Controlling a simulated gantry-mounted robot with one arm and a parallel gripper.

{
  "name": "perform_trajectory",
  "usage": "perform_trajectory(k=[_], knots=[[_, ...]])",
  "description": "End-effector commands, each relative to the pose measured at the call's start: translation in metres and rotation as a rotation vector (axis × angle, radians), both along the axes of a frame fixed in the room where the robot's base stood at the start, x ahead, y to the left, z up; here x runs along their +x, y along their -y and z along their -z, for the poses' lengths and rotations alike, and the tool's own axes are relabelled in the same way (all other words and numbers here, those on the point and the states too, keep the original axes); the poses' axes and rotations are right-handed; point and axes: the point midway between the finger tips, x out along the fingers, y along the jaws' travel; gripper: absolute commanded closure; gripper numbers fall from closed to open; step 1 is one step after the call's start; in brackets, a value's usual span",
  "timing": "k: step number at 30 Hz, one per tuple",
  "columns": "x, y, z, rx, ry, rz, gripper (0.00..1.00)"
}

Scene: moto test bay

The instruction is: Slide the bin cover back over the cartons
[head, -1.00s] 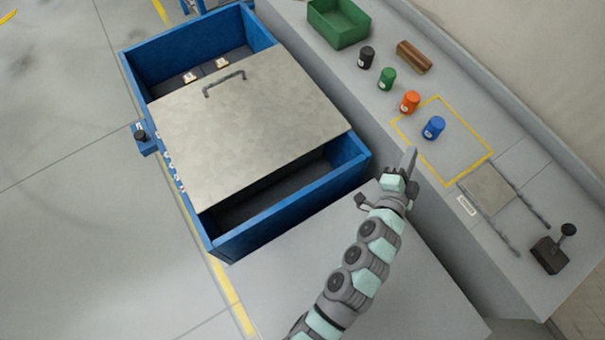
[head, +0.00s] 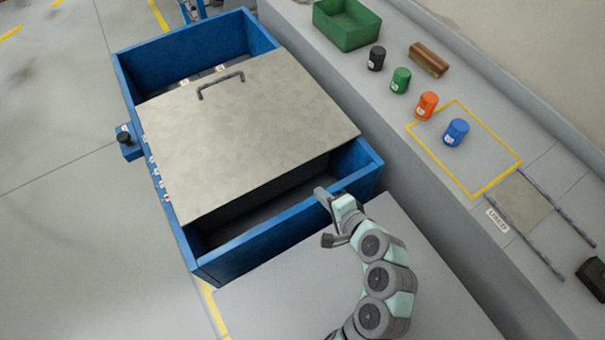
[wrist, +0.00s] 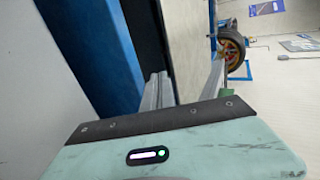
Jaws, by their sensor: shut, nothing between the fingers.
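The bin cover (head: 250,125), a flat grey metal sheet, lies across the middle of the blue bin (head: 285,228) in the head view. Its dark bar handle (head: 220,84) is near its far edge. Two cartons, one on the left (head: 185,83) and one on the right (head: 220,69), show only as small pale tops beyond that edge; the rest is hidden. The bin is open at its far end and its near end. My gripper (head: 320,193) is shut and empty over the bin's near end, apart from the cover. The wrist view shows blue bin wall beside the fingers.
The bench at right holds a green tray (head: 347,27), a brown block (head: 429,58) and black (head: 376,58), green (head: 400,80), orange (head: 426,105) and blue (head: 456,132) cans. Floor at left is clear.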

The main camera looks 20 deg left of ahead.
Motion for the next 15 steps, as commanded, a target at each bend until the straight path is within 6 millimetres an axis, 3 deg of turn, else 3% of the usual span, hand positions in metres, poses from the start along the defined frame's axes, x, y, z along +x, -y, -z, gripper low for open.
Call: perform_trajectory(k=[11, 15], knots=[[0.035, -0.055, 0.037, 0.0, 0.004, -0.003, 1.0], [0.047, -0.071, 0.036, 0.0, 0.004, -0.002, 1.0]])
